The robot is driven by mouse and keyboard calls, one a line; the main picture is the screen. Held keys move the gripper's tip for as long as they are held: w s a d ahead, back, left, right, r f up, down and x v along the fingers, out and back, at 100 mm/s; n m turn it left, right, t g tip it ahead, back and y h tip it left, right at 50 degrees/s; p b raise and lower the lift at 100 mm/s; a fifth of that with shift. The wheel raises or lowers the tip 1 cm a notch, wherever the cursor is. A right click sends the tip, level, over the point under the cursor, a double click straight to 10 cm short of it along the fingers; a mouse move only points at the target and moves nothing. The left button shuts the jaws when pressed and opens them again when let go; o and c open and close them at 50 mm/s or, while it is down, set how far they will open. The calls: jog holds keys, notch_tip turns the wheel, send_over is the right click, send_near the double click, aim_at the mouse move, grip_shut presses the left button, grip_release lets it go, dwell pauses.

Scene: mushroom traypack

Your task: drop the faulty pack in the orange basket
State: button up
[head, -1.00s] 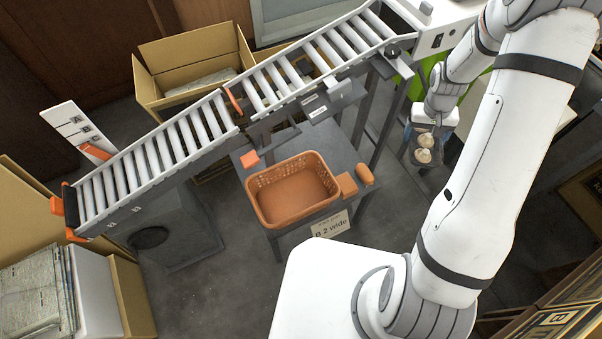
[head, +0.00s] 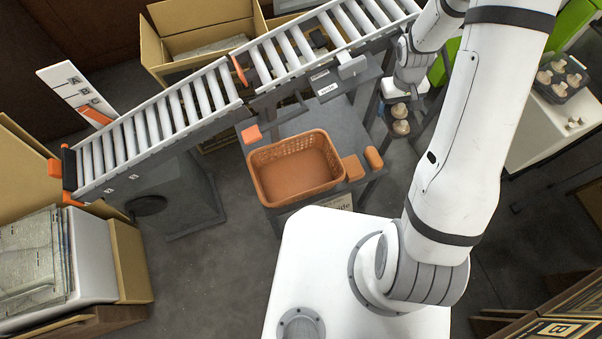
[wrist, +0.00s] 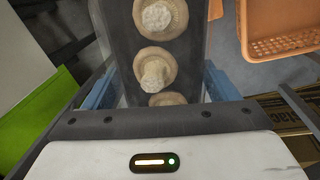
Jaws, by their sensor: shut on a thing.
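My gripper (head: 400,113) hangs from the raised arm, to the right of the orange basket. In the wrist view its blue fingers (wrist: 158,88) are shut on the sides of a dark pack (wrist: 121,50) with pale brown mushrooms in a row. I cannot make out what is wrong with the pack. In the head view it is small and partly hidden by the arm. The orange basket (head: 300,198) stands on a grey table and looks empty. Its rim also shows at the upper right of the wrist view (wrist: 283,44), apart from the pack.
A roller conveyor (head: 165,122) runs behind the basket. Orange blocks (head: 354,167) stand at the basket's right. Another mushroom tray (head: 560,90) and loose mushrooms (head: 573,123) lie on a white surface at the right. Cardboard boxes (head: 200,25) stand behind and at the left.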

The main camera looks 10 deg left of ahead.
jog(key=s+a+f+n+b, duration=0.1)
jog(key=s+a+f+n, duration=0.3)
jog(key=a+n, duration=0.3)
jog(key=s+a+f+n+y+b, duration=0.15)
jog(key=s+a+f+n, duration=0.3)
jog(key=a, duration=0.55)
jog(key=s+a+f+n+b, duration=0.2)
jog(key=s+a+f+n, duration=0.2)
jog(key=a+n, duration=0.3)
notch_tip(320, 180, down, 6)
jog(key=a+b, duration=0.1)
jog(key=b, duration=0.4)
jog(key=shift+s+f+m+t+b, duration=0.15)
jog(key=shift+s+m+t+b, duration=0.1)
jog(key=shift+m+t+b, duration=0.15)
jog(key=shift+a, duration=0.1)
jog(key=o, duration=0.9)
jog(key=r+p, duration=0.4)
jog(key=r, duration=0.1)
jog(key=r+p, duration=0.2)
jog(key=shift+s+r+p, duration=0.35)
jog(key=shift+r, duration=0.05)
